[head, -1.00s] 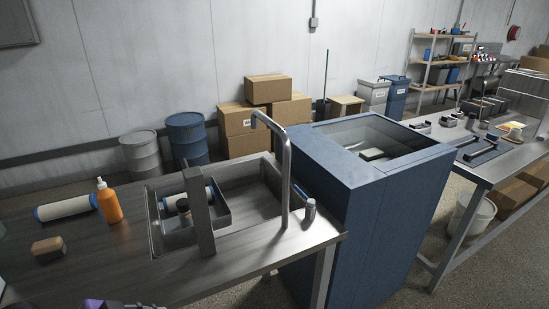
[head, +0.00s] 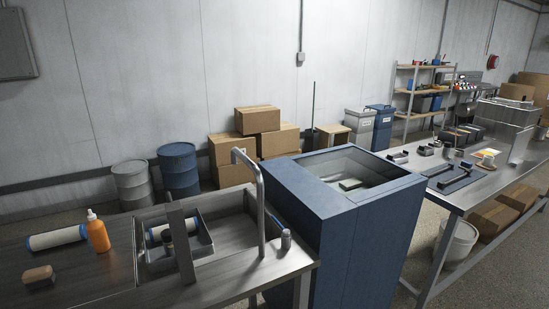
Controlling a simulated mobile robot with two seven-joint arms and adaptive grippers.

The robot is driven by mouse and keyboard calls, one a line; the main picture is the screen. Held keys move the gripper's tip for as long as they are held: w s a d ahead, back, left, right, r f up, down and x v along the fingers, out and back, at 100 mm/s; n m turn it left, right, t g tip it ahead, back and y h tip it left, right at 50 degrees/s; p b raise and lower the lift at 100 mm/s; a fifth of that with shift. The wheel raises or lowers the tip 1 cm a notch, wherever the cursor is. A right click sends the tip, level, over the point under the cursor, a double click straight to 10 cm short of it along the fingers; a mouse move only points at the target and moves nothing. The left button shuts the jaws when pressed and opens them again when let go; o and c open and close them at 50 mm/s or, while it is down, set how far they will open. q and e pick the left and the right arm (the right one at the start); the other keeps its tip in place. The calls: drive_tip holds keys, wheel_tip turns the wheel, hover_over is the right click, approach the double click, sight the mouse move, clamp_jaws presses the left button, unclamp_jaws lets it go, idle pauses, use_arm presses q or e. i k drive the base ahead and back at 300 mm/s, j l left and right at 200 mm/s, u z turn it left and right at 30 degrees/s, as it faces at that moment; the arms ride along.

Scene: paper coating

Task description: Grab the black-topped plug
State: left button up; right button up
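A small grey cylinder with a dark top (head: 286,239) stands upright on the steel counter (head: 222,291), just right of the tap (head: 261,206). Another small dark-topped piece (head: 167,240) shows in the grey tray (head: 204,241) in the sink, partly hidden by an upright grey bar (head: 181,243). I cannot tell for sure which of these is the black-topped plug. Neither of my grippers is in the head view.
An orange bottle (head: 98,234), a white roller (head: 57,238) and a brown block (head: 39,276) are on the counter's left. A blue open-topped cabinet (head: 340,240) stands right of the sink. A long workbench (head: 487,186) with several small items is farther right.

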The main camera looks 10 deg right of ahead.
sight(447, 146)
drive_tip(key=i+l, duration=0.15)
drive_tip(key=l, duration=0.55)
drive_tip(key=i+l+z, duration=0.15)
drive_tip(key=l, duration=0.55)
drive_tip(key=i+l, duration=0.2)
drive_tip(key=l, duration=0.45)
drive_tip(key=i+l+z, duration=0.15)
drive_tip(key=l, duration=0.5)
drive_tip(key=i+l, duration=0.25)
drive_tip(key=l, duration=0.4)
drive_tip(key=i+l+z, duration=0.1)
drive_tip(key=i+l, duration=0.15)
drive_tip(key=l, duration=0.4)
drive_tip(key=i+l+z, duration=0.1)
drive_tip(key=i+l, duration=0.15)
drive_tip(key=l, duration=0.4)
drive_tip(key=i+l, duration=0.25)
drive_tip(key=l, duration=0.35)
drive_tip(key=z, duration=0.05)
